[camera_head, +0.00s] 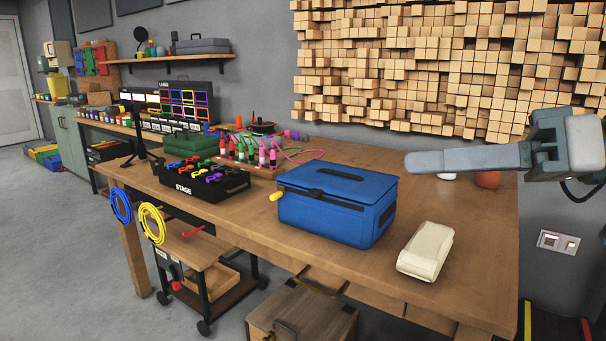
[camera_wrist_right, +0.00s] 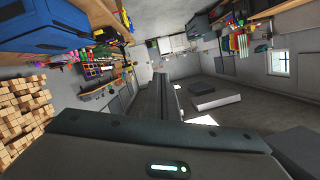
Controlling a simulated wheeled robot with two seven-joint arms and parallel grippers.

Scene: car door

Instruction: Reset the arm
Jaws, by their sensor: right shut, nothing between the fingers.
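My right gripper (camera_head: 412,160) comes in from the right edge of the head view. Its fingers are shut together and point left, with nothing held. It hangs in the air above the right part of the wooden table (camera_head: 468,240), apart from everything on it. In the right wrist view its closed fingers (camera_wrist_right: 166,84) stick out over the room. My left gripper is not in either view.
A blue box (camera_head: 335,205) and a cream-coloured case (camera_head: 426,250) stand on the table below my right gripper. A black tray marked STAGE (camera_head: 200,185) sits further left. A wooden block panel (camera_head: 440,65) covers the wall behind.

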